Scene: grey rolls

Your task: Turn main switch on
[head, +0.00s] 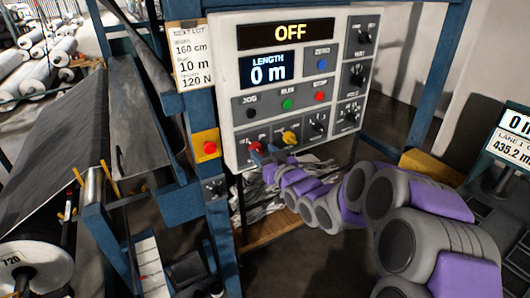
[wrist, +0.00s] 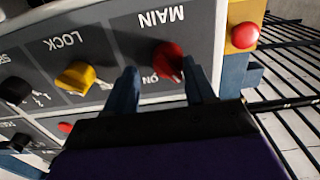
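The control panel (head: 228,60) stands ahead, and its top display (head: 290,32) reads OFF. The red main switch (head: 254,147) is at the panel's lower left; in the wrist view the red knob (wrist: 168,60) sits under the label MAIN, with ON partly visible beside it. My gripper (head: 262,154) is at the panel's lower edge by this knob. In the wrist view its two fingers (wrist: 160,85) are apart, one on each side of the red knob. Whether they touch it I cannot tell. The picture is upside down there.
A yellow LOCK knob (wrist: 75,77) is beside the main switch, also in the head view (head: 290,137). A red button on a yellow box (head: 208,147) is left of the panel. Blue frame posts flank the panel. A machine with dark sheet (head: 60,150) is at left.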

